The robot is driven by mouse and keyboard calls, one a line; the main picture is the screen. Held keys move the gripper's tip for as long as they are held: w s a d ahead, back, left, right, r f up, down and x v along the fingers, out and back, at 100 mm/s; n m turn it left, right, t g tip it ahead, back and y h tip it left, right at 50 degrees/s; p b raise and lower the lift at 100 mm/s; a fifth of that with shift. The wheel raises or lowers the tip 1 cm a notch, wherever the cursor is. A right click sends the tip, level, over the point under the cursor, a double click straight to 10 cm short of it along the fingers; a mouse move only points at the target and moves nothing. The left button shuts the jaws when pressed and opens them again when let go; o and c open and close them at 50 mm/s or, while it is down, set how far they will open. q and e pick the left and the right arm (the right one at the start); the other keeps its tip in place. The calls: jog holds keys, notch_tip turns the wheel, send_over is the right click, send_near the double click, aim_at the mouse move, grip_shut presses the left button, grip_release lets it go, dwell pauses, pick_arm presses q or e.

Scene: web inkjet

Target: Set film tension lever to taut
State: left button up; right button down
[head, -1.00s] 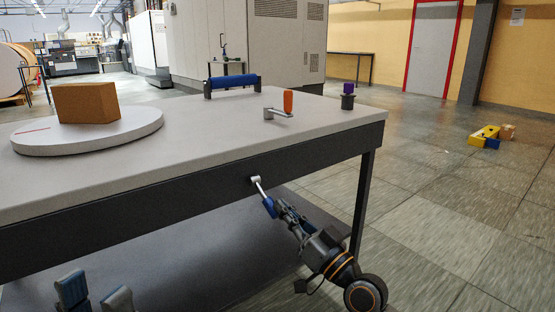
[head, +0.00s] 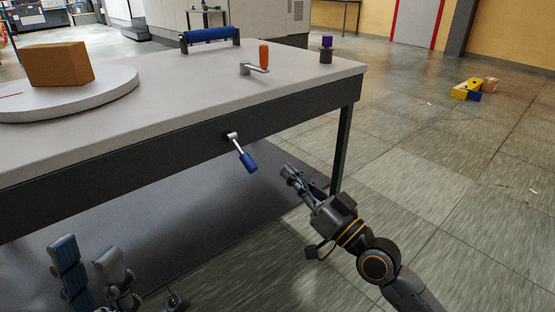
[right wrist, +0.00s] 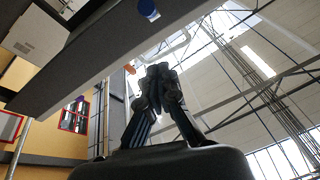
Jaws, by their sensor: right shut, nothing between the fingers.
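A lever with a metal arm and a blue grip (head: 248,162) is mounted on the dark front face of the table. Its arm slants down and to the right from its pivot (head: 232,136). The end of the blue grip also shows at the top of the right wrist view (right wrist: 148,9). My right gripper (head: 287,172) is shut and empty, to the right of the blue grip and apart from it. Its fingertips meet in the right wrist view (right wrist: 160,70). My left gripper (head: 87,252) is open and empty, low at the left in front of the table.
On the grey tabletop (head: 185,95) are a brown box (head: 58,64) on a round disc (head: 100,98), a blue roller (head: 210,35), an orange-handled crank (head: 264,56) and a purple-topped knob (head: 326,42). A table leg (head: 341,148) stands behind my right gripper. Floor at right is mostly clear.

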jog(key=shift+v, duration=1.55)
jog(key=shift+r, duration=0.15)
